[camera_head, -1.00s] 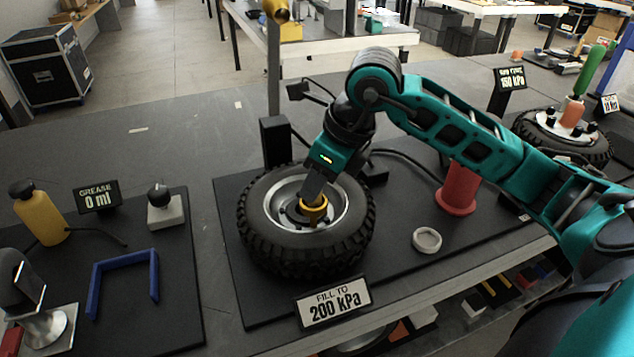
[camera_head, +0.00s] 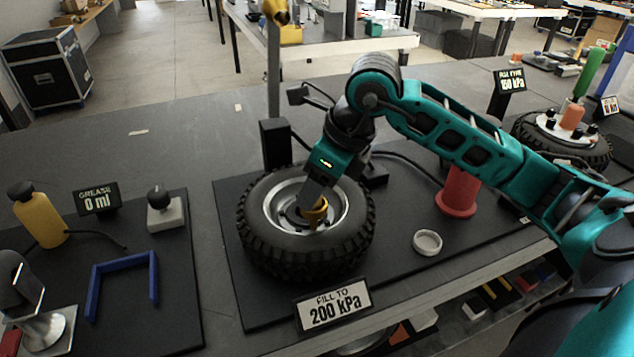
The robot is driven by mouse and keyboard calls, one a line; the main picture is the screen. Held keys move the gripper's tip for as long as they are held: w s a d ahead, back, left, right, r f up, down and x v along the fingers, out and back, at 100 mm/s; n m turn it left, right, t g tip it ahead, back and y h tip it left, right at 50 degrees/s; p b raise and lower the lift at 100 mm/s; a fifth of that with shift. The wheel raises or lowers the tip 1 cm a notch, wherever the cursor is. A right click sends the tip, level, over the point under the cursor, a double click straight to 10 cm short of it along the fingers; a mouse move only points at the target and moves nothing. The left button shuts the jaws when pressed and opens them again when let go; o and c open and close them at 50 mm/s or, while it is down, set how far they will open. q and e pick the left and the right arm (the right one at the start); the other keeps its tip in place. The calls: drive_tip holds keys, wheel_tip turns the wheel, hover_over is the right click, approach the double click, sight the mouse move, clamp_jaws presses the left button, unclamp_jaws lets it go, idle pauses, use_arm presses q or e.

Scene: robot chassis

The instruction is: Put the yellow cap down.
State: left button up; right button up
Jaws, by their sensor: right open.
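The yellow cap (camera_head: 316,213) shows at the hub of the tyre (camera_head: 305,254), which lies flat on a dark mat (camera_head: 234,290). My right gripper (camera_head: 311,205) comes down from above into the wheel's rim, with its tips right at the cap. It is open. The fingers hide part of the cap, and I cannot tell whether they touch it or what the cap rests on. A small round pale dish (camera_head: 427,242) lies on the mat to the right of the tyre. My left gripper is not in view.
A sign reading 200 kPa (camera_head: 334,305) stands before the tyre. A red spool-like post (camera_head: 458,192) stands under my right arm. A black post (camera_head: 275,144) is behind the tyre. A blue bracket (camera_head: 122,266) and yellow bottle (camera_head: 39,215) are left. Mat around the dish is clear.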

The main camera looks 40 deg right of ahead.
use_arm(q)
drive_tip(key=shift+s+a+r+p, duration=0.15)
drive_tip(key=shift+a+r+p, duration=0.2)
drive_tip(key=shift+p, duration=0.35)
use_arm(e)
drive_tip(key=v, duration=1.2)
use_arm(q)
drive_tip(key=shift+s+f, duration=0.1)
use_arm(e)
drive_tip(key=shift+r, duration=0.1)
